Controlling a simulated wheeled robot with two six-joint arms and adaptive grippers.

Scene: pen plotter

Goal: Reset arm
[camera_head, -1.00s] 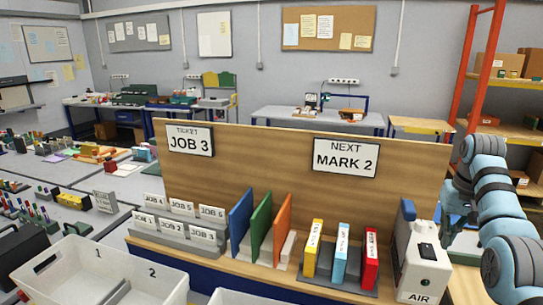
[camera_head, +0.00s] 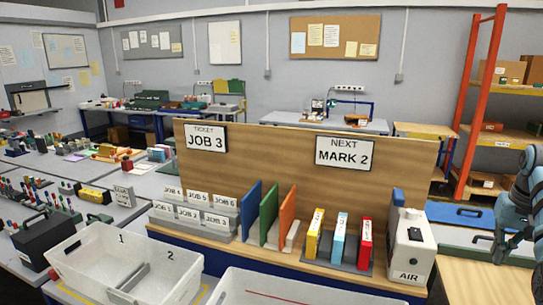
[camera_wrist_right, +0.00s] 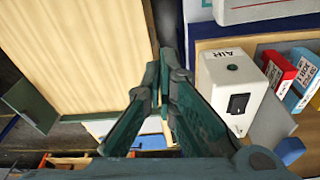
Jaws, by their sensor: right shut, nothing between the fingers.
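My right gripper (camera_head: 499,252) is at the right edge in the head view, with the blue-grey arm partly cut off by the frame. It is apart from the white AIR box (camera_head: 409,246), to the right of it. In the right wrist view its dark green fingers (camera_wrist_right: 160,72) come together with nothing between them. The AIR box (camera_wrist_right: 232,85) with its black switch stands right of the fingers there. My left gripper is not in view.
A wooden board with the signs JOB 3 (camera_head: 206,139) and MARK 2 (camera_head: 345,152) stands behind blue, green and orange dividers. Yellow, light blue and red (camera_head: 366,245) blocks stand beside the AIR box. A white bin (camera_head: 60,270) is at front left. An orange shelf rack (camera_head: 473,100) is at right.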

